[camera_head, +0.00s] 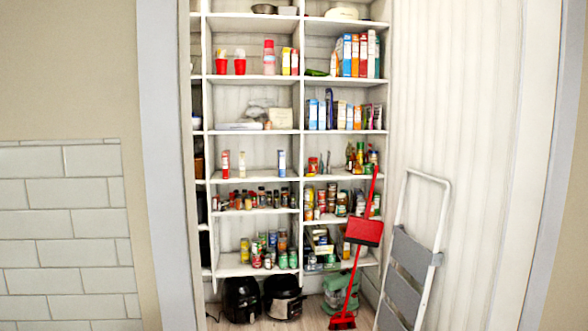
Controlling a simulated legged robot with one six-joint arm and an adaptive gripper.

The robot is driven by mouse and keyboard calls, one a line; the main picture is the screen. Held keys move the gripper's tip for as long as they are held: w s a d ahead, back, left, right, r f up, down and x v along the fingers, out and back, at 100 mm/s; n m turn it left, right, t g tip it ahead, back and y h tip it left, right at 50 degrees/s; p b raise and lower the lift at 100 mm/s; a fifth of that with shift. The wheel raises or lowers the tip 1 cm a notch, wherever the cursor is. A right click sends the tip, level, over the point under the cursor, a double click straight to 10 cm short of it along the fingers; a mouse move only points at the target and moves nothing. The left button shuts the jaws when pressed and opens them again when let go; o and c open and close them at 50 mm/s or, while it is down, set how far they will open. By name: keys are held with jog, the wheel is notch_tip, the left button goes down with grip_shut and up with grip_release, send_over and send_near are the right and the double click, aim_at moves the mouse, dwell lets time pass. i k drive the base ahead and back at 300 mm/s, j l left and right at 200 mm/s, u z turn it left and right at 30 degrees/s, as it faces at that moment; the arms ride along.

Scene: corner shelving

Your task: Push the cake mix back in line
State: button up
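I cannot tell which item is the cake mix; the labels are too small to read. Upright boxes in white, blue, orange and red (355,56) stand in a row on the upper right shelf (345,79). Another row of thinner boxes, mostly blue and white with some orange (340,114), stands on the shelf below. Two narrow yellow and red boxes (289,62) stand at the right of the upper left shelf, beside a pink bottle (268,58). Small slim boxes (226,163) stand apart on a lower left shelf. My gripper is not in view.
A red broom with dustpan (363,230) leans across the lower right shelves. A folded white stepladder (415,255) leans at the right wall. Dark appliances (242,298) and a green container (343,284) stand on the floor. Jars and cans (265,250) fill the lower shelves.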

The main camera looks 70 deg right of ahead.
aim_at(281, 153)
jog(key=k+l+z, duration=0.1)
jog(key=z, duration=0.15)
jog(key=k+l+z, duration=0.25)
jog(key=j+z, duration=0.15)
jog(key=z, duration=0.6)
jog(key=i+j+z, duration=0.1)
jog(key=z, duration=0.25)
jog(key=j+z, duration=0.4)
jog(key=i+j+z, duration=0.1)
jog(key=z, duration=0.25)
jog(key=i+l, duration=0.1)
jog(key=l, duration=0.3)
jog(key=i+l, duration=0.15)
jog(key=l, duration=0.25)
jog(key=i+l+u, duration=0.1)
jog(key=i+l, duration=0.7)
jog(key=i+u, duration=0.1)
jog(key=i, duration=1.5)
jog(key=i+j, duration=0.2)
jog(key=i, duration=0.25)
jog(key=i+j, duration=0.2)
jog(key=i, duration=0.25)
jog(key=i+j, duration=0.2)
jog(key=i, duration=0.2)
jog(key=j+u, duration=0.05)
